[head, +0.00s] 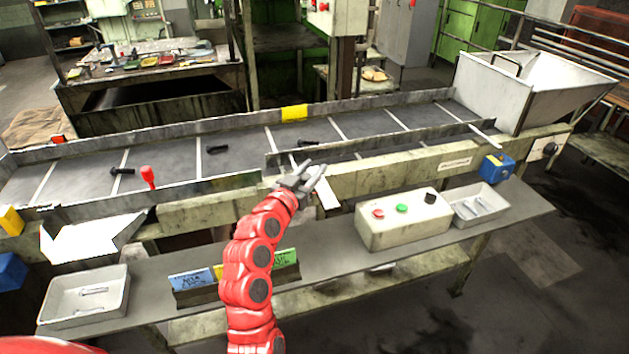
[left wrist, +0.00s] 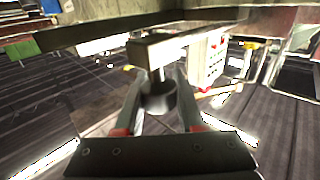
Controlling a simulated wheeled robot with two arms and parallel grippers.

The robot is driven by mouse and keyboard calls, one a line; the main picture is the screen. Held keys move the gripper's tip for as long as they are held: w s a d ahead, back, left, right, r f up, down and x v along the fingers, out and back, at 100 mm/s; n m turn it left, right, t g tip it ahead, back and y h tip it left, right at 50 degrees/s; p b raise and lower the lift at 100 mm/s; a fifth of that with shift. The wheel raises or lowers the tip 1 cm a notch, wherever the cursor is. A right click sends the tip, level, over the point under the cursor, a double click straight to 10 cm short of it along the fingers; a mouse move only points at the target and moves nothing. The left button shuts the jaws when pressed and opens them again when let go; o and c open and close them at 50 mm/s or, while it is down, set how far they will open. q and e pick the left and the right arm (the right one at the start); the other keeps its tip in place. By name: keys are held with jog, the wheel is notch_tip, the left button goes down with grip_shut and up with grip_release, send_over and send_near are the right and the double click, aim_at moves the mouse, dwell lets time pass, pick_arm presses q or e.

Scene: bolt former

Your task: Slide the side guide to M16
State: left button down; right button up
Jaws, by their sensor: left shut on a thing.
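The side guide (head: 400,138) is a long thin metal rail along the near side of the conveyor (head: 60,180). In the left wrist view its bar (left wrist: 170,45) crosses above my fingers, with a short round post (left wrist: 158,97) under it. My left gripper (head: 308,176) is at the conveyor's near edge, by the left part of the guide. In the left wrist view the left gripper (left wrist: 157,100) is closed around the post. The head view hides the grip itself. I cannot read an M16 mark. My right gripper is not in view.
A control box (head: 400,222) with buttons, a right tray (head: 480,204), a left tray (head: 85,298) and coloured cards (head: 191,281) are on the shelf below. A hopper (head: 530,85) stands at right.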

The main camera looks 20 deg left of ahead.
pick_arm(q)
jog(key=c, duration=0.5)
grip_release()
jog(key=shift+s, duration=0.1)
jog(key=s+b, duration=0.1)
jog(key=s, duration=0.1)
jog(key=s+a+b, duration=0.1)
jog(key=s, duration=0.2)
jog(key=s+b, duration=0.1)
jog(key=s, duration=0.2)
jog(key=shift+s+a+f, duration=0.2)
jog(key=shift+a, duration=0.15)
jog(key=s+p, duration=0.3)
jog(key=s+a+p, duration=0.1)
jog(key=s+p, duration=0.1)
jog(key=p, duration=0.1)
jog(key=s+p, duration=0.3)
jog(key=shift+s+a+r, duration=0.15)
jog(key=shift+s+a, duration=0.1)
jog(key=shift+s, duration=0.05)
jog(key=shift+a, duration=0.1)
